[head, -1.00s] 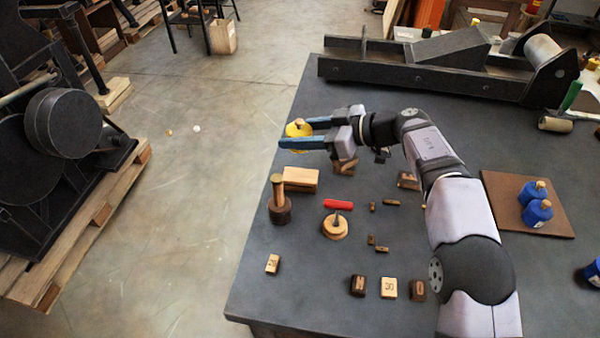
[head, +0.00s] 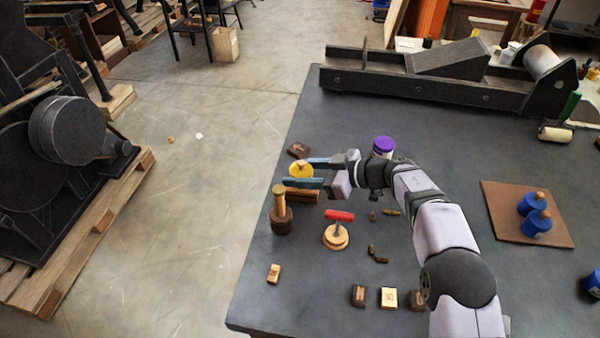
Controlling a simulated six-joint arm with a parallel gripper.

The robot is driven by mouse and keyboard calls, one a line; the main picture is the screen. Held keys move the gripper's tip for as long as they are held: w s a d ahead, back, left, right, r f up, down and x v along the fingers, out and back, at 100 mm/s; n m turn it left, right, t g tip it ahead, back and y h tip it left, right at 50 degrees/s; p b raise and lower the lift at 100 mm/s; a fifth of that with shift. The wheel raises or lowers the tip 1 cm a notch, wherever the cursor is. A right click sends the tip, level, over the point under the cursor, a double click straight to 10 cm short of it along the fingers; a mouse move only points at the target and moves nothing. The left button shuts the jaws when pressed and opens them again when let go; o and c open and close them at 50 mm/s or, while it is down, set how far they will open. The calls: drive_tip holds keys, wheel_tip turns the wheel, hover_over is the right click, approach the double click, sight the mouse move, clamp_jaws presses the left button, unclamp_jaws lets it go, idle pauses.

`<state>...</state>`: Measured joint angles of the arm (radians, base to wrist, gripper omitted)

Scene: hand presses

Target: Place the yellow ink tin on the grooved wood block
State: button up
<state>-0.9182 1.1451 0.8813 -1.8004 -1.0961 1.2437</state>
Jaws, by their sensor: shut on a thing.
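The yellow ink tin (head: 298,171), with a small wooden knob on its lid, is between the two blue fingers of my gripper (head: 305,172), which is shut on it. A wood block (head: 304,196), taken to be the grooved one, lies near the table's left edge and is partly hidden by the near finger. The tin shows over or just behind the block's far side. I cannot tell whether they touch, and no groove can be made out.
A wooden mallet-like tool (head: 281,212) stands close in front of the block. A round wooden piece with a red handle (head: 337,234), a dark block (head: 298,150) and a purple-lidded jar (head: 383,147) are nearby. Blue tins (head: 537,222) sit on a brown board (head: 495,207).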

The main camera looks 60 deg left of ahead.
drive_tip(key=shift+f, duration=0.2)
drive_tip(key=shift+f, duration=0.1)
drive_tip(key=o, duration=1.3)
drive_tip(key=shift+f, duration=0.15)
drive_tip(key=shift+c, duration=0.2)
drive_tip(key=shift+r, duration=0.25)
drive_tip(key=b+v, duration=0.2)
drive_tip(key=v, duration=1)
